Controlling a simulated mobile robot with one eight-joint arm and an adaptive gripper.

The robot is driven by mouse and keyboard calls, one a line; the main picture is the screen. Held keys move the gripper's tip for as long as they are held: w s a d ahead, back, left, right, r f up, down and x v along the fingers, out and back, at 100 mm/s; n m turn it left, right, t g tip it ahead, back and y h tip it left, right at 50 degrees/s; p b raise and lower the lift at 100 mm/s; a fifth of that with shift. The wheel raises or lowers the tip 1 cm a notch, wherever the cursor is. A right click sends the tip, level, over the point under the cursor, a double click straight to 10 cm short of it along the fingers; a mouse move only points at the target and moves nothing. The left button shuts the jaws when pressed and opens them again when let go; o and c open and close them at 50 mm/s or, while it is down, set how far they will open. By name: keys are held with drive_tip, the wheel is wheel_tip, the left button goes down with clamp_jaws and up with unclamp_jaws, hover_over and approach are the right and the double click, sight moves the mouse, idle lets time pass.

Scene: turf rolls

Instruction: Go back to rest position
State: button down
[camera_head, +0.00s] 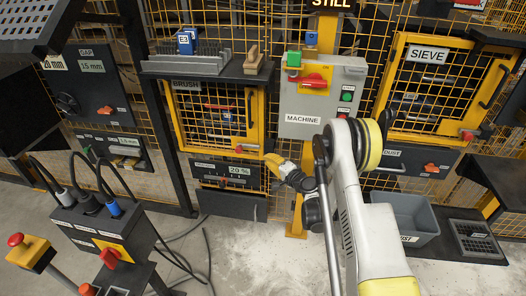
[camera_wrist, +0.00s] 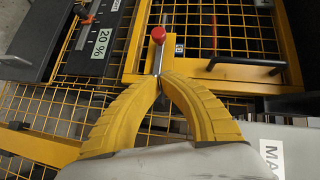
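My gripper (camera_head: 270,158) is in front of the yellow frame, just right of the BRUSH door (camera_head: 215,115) and below the grey MACHINE box (camera_head: 315,98). In the wrist view its two ribbed yellow fingers (camera_wrist: 162,80) curve together and their tips look met. A metal latch with a red knob (camera_wrist: 158,35) lines up with the tips. In the head view that red knob (camera_head: 239,150) sits left of the fingers, apart from them, so I see nothing held. The arm reaches up from the lower right.
A shelf (camera_head: 205,68) carries a blue block and a brush above the BRUSH door. The 20 % panel (camera_head: 225,172) is below it. The SIEVE door (camera_head: 428,88) and a grey bin (camera_head: 408,215) are at right. A control post (camera_head: 105,225) stands front left. Cables lie on the floor.

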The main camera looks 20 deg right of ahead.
drive_tip(key=s+a+r+n+g, duration=0.1)
drive_tip(key=s+a+r+n, duration=0.15)
drive_tip(key=r, duration=0.45)
drive_tip(key=s+a+r+n+g, duration=0.2)
drive_tip(key=s+r, duration=0.2)
drive_tip(key=r, duration=0.4)
drive_tip(key=s+a+r+n+g, duration=0.1)
drive_tip(key=s+a+r+n, duration=0.1)
drive_tip(key=s+r, duration=0.35)
drive_tip(key=s+r+n+g+h, duration=0.25)
drive_tip(key=s+r, duration=0.35)
drive_tip(key=s, duration=0.7)
drive_tip(key=s+d+f+n+h, duration=0.1)
drive_tip(key=s, duration=0.7)
drive_tip(key=s+d+f+n+g+h, duration=0.1)
drive_tip(key=s+h, duration=0.1)
drive_tip(key=s, duration=0.7)
drive_tip(key=shift+d+n, duration=0.25)
drive_tip(key=shift+n, duration=0.15)
drive_tip(key=shift+r, duration=0.1)
